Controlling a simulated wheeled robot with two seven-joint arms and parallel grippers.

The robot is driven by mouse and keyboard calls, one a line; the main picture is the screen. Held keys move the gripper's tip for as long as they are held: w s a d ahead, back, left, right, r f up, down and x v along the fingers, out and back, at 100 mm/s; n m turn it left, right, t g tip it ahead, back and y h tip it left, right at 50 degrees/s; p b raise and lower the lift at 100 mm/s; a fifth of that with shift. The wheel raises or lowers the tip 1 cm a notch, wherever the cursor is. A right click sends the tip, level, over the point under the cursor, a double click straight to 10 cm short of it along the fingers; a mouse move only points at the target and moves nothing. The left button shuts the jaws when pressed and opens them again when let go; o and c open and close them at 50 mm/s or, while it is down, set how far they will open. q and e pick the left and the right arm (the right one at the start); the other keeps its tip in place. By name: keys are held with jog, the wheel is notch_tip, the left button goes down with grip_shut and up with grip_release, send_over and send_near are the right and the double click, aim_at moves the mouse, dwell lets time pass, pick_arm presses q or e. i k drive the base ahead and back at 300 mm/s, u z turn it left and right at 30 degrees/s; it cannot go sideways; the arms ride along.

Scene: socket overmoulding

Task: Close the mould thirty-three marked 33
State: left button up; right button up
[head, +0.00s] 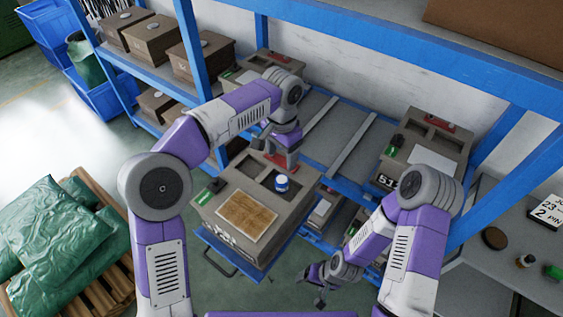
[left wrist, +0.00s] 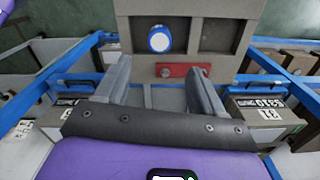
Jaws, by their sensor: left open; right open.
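A grey-brown mould (head: 222,205) stands in the middle on a blue pulled-out tray; the number on its front is too small to read. It has a tan panel (head: 246,216) on top and open pockets, with a blue-and-white round part (head: 281,183) in or over one pocket. The part also shows in the left wrist view (left wrist: 159,40). A red bar (left wrist: 183,70) lies along the mould's edge. My left gripper (head: 282,157) is open over this edge, its fingers (left wrist: 160,72) apart with the bar between them in view. My right gripper (head: 314,287) is open and empty, low at the front.
Another mould (head: 428,150) sits on the rack at the right. A mould labelled 31 (left wrist: 268,112) shows in the left wrist view. Blue rack posts and rails (head: 190,45) surround the place. Green sacks (head: 55,235) on a pallet lie at the left. Small items stand on the right bench.

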aim_at(250, 224)
jog(key=k, duration=1)
